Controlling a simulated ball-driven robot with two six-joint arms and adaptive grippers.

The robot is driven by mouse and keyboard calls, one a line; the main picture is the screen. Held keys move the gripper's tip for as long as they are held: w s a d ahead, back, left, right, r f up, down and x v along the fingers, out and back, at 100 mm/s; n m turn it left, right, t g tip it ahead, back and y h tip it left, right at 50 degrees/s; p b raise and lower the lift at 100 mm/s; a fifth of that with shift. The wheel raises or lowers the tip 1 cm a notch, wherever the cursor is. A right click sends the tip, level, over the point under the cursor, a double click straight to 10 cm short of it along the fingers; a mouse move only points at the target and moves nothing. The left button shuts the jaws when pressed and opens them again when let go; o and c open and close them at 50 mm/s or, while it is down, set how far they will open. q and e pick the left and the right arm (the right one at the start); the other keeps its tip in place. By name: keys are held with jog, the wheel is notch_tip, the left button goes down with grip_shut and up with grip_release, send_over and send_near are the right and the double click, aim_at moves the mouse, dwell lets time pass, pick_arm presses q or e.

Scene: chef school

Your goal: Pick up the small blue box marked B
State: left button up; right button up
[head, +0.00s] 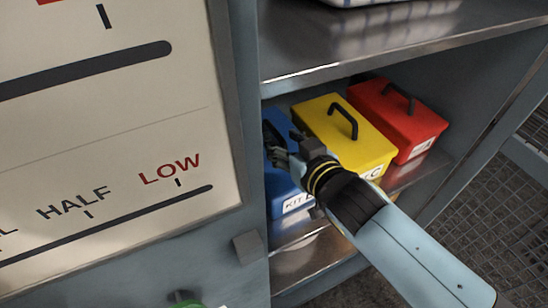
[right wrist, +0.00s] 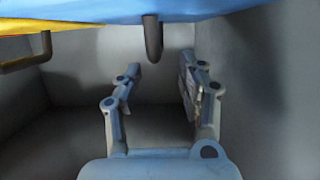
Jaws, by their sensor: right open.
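The blue box (head: 279,190) stands at the left end of the lower shelf, with a white label at its front. The letters "KIT" show on it; the rest is hidden behind my right arm. My right gripper (head: 279,141) is at the top of the blue box, by its dark handle. In the right wrist view the gripper (right wrist: 158,83) is open, with nothing between its fingers. The blue box (right wrist: 215,8) fills the top edge there, and its dark handle (right wrist: 152,40) points toward the gap between the fingertips, apart from both. My left gripper is not in view.
A yellow box (head: 345,130) stands right beside the blue one, and a red box (head: 398,115) stands beyond it. The upper shelf (head: 390,50) is above the boxes. A panel (head: 110,150) marked HALF and LOW stands at the left.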

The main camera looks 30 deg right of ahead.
aim_at(277, 133)
jog(key=x, duration=0.5)
jog(key=shift+d+f, duration=0.15)
jog(key=shift+s, duration=0.15)
jog(key=shift+c, duration=1)
grip_shut()
